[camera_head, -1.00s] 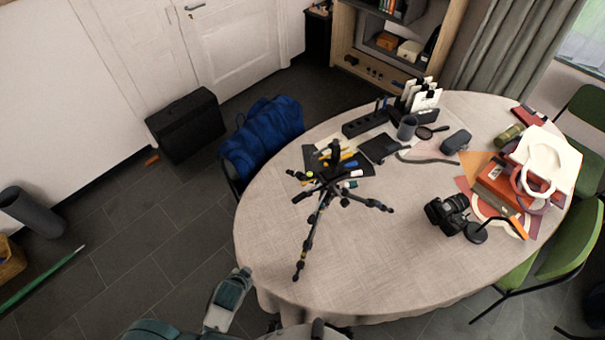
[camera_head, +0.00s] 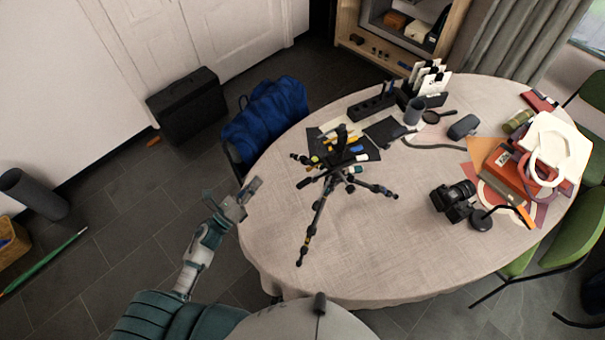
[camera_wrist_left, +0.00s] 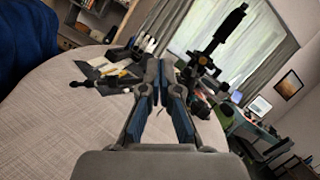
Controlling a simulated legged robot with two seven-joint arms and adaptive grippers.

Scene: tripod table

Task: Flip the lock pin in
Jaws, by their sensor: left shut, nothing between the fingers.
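A small black tripod (camera_head: 317,215) with splayed legs stands on the pale oval table (camera_head: 380,240), left of its middle. It also shows in the left wrist view (camera_wrist_left: 228,28), partly behind my fingers, with its column pointing up right. The lock pin is too small to make out in either view. My left gripper (camera_head: 254,184) is over the table's left edge, left of the tripod and apart from it. In the left wrist view its fingertips (camera_wrist_left: 159,68) come together with nothing between them. My right gripper is not in view.
A black camera (camera_head: 452,202) lies right of the tripod. Behind the tripod are a dark mat with pens (camera_head: 367,152), a grey cup (camera_head: 414,111) and a card holder. The front of the table is clear.

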